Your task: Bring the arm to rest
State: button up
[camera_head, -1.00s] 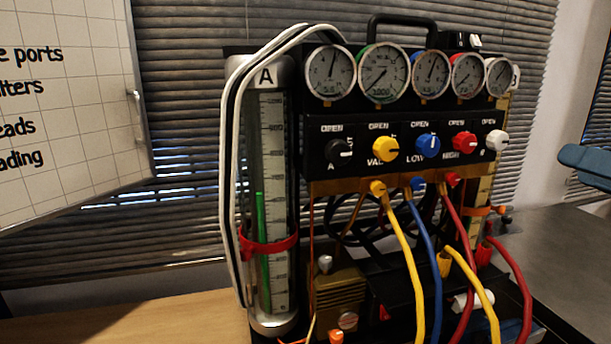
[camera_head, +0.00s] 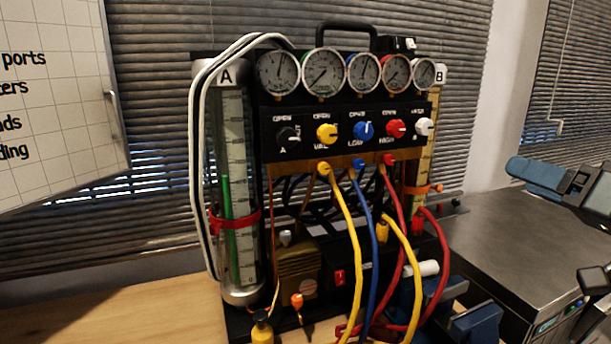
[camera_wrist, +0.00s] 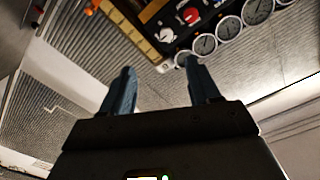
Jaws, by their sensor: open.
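My gripper (camera_wrist: 159,68) shows in the wrist view as two blue fingers standing apart, with nothing between them. In the head view, a blue part that looks like one of its fingers (camera_head: 545,172) reaches in from the right edge, to the right of the gauge rig (camera_head: 268,132). My gripper looks clear of the rig. The wrist view is turned over, with the rig's gauges (camera_wrist: 205,45) and knobs beyond the fingertips at the top. The rest of my arm is mostly outside the head view.
The rig has several dials, coloured knobs and yellow, blue and red hoses (camera_head: 350,235) hanging in front. It stands on a wooden table (camera_head: 110,318). A grey metal-topped unit (camera_head: 500,235) is at right. Blinds (camera_head: 150,110) and a whiteboard (camera_head: 50,95) are behind and left.

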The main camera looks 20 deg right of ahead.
jog(key=s+a+f+g+h, duration=0.1)
jog(key=s+a+f, duration=0.25)
jog(key=f, duration=0.35)
jog(key=s+a+f+m+g+h, duration=0.1)
jog(key=s+a+f, duration=0.1)
jog(key=a+f, duration=0.45)
jog(key=s+a+f+h, duration=0.1)
jog(key=s+a+f, duration=0.15)
jog(key=f, duration=0.65)
jog(key=s+a+f+n+y, duration=0.1)
jog(key=s+a+n, duration=0.1)
jog(key=s, duration=0.5)
jog(key=s+a+f+n+y, duration=0.1)
jog(key=s+a+n, duration=0.1)
jog(key=s+a, duration=0.2)
jog(key=s+a+f+n+g+y, duration=0.1)
jog(key=s+a+n, duration=0.1)
jog(key=s, duration=0.8)
jog(key=shift+s+a+n, duration=0.35)
jog(key=shift+a+n, duration=0.05)
jog(key=shift+a, duration=0.5)
